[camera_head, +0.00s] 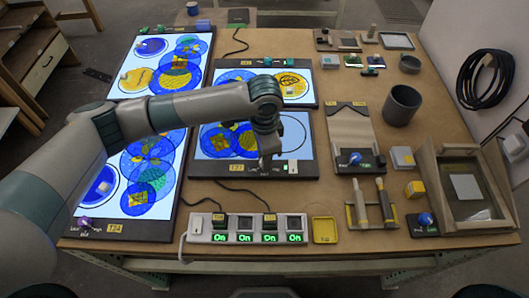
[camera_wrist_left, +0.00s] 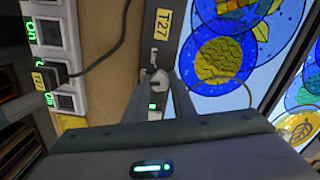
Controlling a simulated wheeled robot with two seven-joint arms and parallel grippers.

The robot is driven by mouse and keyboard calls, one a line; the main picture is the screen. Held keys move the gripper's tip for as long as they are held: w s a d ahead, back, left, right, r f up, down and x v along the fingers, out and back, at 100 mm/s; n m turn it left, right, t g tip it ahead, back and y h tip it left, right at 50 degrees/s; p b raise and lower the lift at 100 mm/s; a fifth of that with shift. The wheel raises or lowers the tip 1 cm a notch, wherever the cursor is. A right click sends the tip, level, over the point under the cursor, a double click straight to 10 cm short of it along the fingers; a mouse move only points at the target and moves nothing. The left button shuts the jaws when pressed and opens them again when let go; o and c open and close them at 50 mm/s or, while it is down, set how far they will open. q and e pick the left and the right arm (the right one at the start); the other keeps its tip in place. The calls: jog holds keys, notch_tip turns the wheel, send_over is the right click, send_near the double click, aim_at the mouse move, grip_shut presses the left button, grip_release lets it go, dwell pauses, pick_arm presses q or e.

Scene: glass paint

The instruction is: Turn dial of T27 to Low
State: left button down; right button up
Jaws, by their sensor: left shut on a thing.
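The T27 light panel (camera_head: 215,172) lies in the middle of the table, its lit screen showing blue and yellow glass discs. Its yellow T27 label (camera_head: 237,168) sits on the dark front edge and also shows in the left wrist view (camera_wrist_left: 163,21). My left gripper (camera_head: 265,165) points down at that edge and hides the dial in the head view. In the left wrist view the pale dial (camera_wrist_left: 158,80) sits between the two fingertips of my left gripper (camera_wrist_left: 158,84), which is shut on it. A small green light shows beside the dial. The dial's setting is not readable. My right gripper is out of view.
A power strip (camera_head: 250,228) with lit green "On" switches lies in front of the panel. The tall T24 panel (camera_head: 112,225) is at left, partly under my left arm.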

pick_arm(q)
jog(key=m+p, duration=0.1)
jog(key=m, duration=0.1)
jog(key=shift+w+r+m, duration=0.1)
jog(key=shift+r+m, duration=0.05)
jog(key=shift+m, duration=0.25)
jog(key=m+p, duration=0.1)
jog(key=m, duration=0.2)
jog(key=shift+m, duration=0.3)
jog(key=m, duration=0.3)
jog(key=shift+m, duration=0.3)
jog(key=m, duration=0.3)
jog(key=shift+m, duration=0.3)
jog(key=c, duration=1.5)
grip_release()
